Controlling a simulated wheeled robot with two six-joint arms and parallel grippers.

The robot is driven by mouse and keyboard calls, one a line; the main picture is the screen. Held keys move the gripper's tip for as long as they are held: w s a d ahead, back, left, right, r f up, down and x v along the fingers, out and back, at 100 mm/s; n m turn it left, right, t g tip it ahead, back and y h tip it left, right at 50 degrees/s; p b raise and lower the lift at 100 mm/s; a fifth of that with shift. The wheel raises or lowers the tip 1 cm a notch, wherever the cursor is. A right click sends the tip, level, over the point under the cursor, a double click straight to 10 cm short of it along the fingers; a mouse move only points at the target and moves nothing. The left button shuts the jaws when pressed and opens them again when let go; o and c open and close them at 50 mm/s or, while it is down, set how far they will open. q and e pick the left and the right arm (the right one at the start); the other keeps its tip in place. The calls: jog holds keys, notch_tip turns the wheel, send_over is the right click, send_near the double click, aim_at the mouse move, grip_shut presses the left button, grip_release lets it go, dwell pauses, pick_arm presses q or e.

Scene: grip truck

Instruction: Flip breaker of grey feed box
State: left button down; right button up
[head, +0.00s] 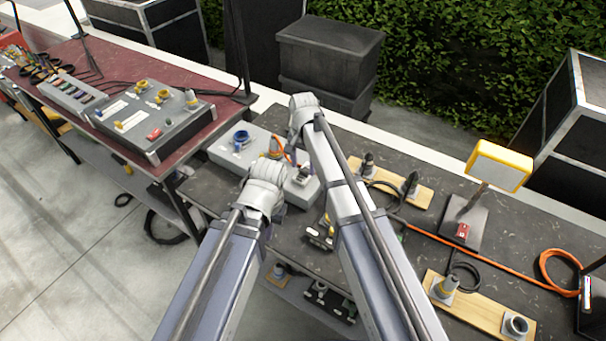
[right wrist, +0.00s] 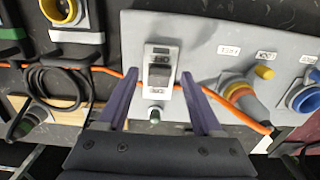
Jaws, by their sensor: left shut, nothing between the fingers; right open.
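The grey feed box (head: 228,158) stands on the dark table, with a blue socket on top. Its breaker (head: 303,175) shows at the right end in the head view. In the right wrist view the breaker (right wrist: 160,72) is a dark rocker in a pale plate on the grey feed box (right wrist: 200,40), with small lettering. A green button sits below it. My right gripper (right wrist: 160,78) is open, its fingertips on either side of the breaker; contact cannot be told. My left gripper (head: 272,213) is shut and empty, in front of the box; its fingers are mostly hidden by my arm.
An orange cable (head: 450,236) runs across the table and shows beside the box. A yellow-grey plug (right wrist: 240,97) and blue socket (right wrist: 304,98) sit beside the breaker. Wooden boards with connectors (head: 480,310) and a yellow lamp (head: 500,165) stand to the right.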

jog(key=shift+f+b, duration=0.35)
jog(key=shift+f, duration=0.4)
grip_shut()
